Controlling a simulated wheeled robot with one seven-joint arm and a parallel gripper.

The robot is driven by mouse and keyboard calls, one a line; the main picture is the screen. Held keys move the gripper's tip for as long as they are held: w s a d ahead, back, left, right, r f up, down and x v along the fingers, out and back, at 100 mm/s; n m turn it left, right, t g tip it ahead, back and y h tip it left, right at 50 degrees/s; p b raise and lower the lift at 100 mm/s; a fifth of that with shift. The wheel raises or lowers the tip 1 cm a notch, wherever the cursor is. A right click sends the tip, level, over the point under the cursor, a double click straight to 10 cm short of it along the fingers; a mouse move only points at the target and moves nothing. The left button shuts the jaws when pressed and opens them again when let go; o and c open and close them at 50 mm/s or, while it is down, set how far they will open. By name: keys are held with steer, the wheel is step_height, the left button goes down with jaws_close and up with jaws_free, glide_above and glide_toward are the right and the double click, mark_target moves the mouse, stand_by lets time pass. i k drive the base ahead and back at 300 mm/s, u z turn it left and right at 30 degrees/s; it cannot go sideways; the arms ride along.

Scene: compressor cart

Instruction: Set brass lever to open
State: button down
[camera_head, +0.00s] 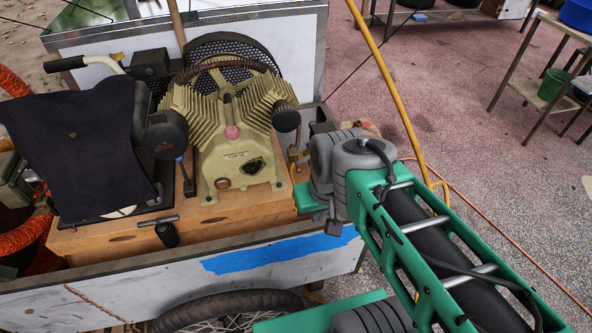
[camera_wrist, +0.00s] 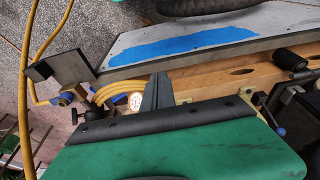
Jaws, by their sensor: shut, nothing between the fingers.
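My gripper (camera_wrist: 157,92) shows in the wrist view as dark fingers closed together with nothing held, over the cart's wooden deck. In the head view my grey and green wrist hides the fingers, at the right end of the cart. Small brass-coloured pipework (camera_head: 296,157) stands right of the cream compressor (camera_head: 232,140), just left of my wrist. In the wrist view a brass fitting (camera_wrist: 67,98) with blue parts sits at the yellow hose, left of the fingers. I cannot tell which brass part is the lever, or how it is set.
The cart's side panel (camera_head: 110,294) carries blue tape (camera_head: 280,249). A round white gauge (camera_wrist: 136,100) is close left of my fingers. A blue-handled lever (camera_head: 181,170) stands left of the compressor. A yellow hose (camera_head: 388,75) hangs at the right.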

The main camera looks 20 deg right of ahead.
mark_target(298, 169)
steer(key=u, duration=0.55)
steer(key=k, duration=1.25)
steer(key=u, duration=0.3)
steer(key=i, duration=0.85)
steer(key=u, duration=0.3)
